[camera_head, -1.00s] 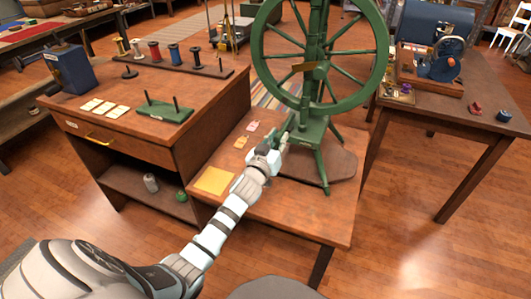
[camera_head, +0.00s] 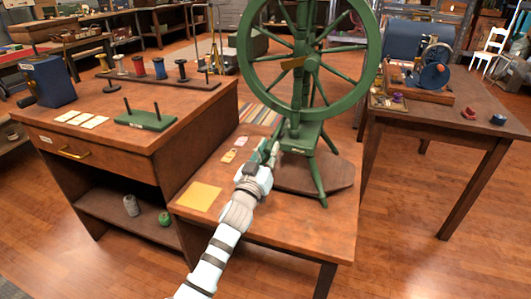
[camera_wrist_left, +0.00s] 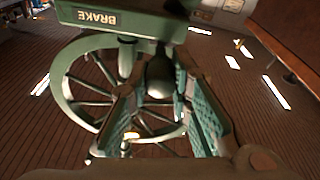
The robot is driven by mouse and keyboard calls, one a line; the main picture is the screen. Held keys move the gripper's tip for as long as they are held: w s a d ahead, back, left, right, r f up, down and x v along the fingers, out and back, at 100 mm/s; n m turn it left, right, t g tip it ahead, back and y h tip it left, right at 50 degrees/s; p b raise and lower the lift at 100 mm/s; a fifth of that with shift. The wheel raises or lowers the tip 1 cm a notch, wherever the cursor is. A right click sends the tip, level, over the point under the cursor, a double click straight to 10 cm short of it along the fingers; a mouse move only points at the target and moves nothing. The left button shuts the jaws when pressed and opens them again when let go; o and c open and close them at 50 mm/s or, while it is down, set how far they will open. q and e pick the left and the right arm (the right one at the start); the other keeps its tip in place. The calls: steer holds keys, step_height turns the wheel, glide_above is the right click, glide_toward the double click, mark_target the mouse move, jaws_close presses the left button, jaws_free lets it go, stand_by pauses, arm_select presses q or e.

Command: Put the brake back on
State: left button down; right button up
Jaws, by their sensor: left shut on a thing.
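The green spinning wheel (camera_head: 310,57) stands upright on a dark board (camera_head: 330,172) on the low wooden table (camera_head: 260,224). In the left wrist view, a green block labelled BRAKE (camera_wrist_left: 97,17) is at the upper left. A rounded dark green brake knob (camera_wrist_left: 159,77) hangs beside it. My left gripper (camera_head: 270,150) reaches the near left side of the wheel's base. In the left wrist view its green-padded fingers are on both sides of the knob, shut on it. The gripper hides the knob in the head view. My right gripper is out of view.
A yellow sheet (camera_head: 200,196) and small cards (camera_head: 229,156) lie on the low table. A taller desk (camera_head: 150,140) with thread spools and a green peg stand (camera_head: 146,119) is at left. Another table (camera_head: 440,115) with a small machine is at right. Wooden floor lies between.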

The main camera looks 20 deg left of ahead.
arm_select(q)
steer(key=shift+f, duration=0.15)
steer(key=c, duration=1.5)
jaws_free()
steer(key=shift+o, duration=0.4)
steer(key=shift+d, duration=0.15)
